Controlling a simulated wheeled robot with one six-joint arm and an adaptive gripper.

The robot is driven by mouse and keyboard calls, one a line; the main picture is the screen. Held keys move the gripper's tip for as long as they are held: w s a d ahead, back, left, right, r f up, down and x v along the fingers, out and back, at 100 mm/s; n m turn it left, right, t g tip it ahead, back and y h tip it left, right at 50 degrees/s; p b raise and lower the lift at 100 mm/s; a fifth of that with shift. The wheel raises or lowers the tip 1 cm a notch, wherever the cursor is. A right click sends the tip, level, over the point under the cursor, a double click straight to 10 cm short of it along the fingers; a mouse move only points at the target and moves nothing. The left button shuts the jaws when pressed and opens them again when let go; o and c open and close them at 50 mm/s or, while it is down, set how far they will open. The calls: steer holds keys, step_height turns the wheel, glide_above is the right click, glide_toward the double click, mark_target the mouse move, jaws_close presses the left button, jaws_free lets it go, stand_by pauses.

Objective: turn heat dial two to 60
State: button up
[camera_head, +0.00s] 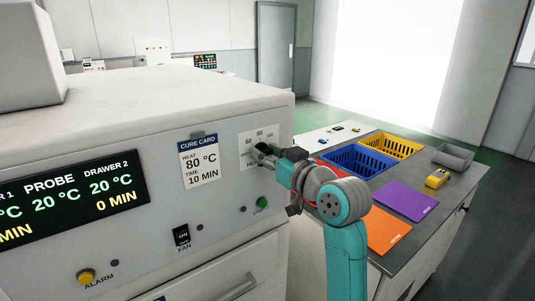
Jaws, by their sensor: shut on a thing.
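My gripper (259,153) is at this plate and is shut on the dial. The dial knob is mostly hidden behind the gripper, so its pointer and setting cannot be read. The display (65,203) at the left shows PROBE 20 °C and DRAWER 2 at 20 °C with 0 MIN.
A cure card (198,160) reads heat 80 °C, time 10 min. A green button (262,203), a fan switch (182,236) and a yellow alarm button (87,277) are on the panel. Blue (358,161) and yellow (391,145) baskets stand on the bench behind my arm.

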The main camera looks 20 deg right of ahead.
steer(key=m, duration=0.4)
steer(key=shift+m, duration=0.3)
steer(key=shift+d+m, duration=0.1)
steer(key=shift+m, duration=1.5)
steer(key=shift+f, duration=0.1)
steer(key=o, duration=1.1)
steer(key=shift+o, duration=0.2)
steer(key=v, duration=1.2)
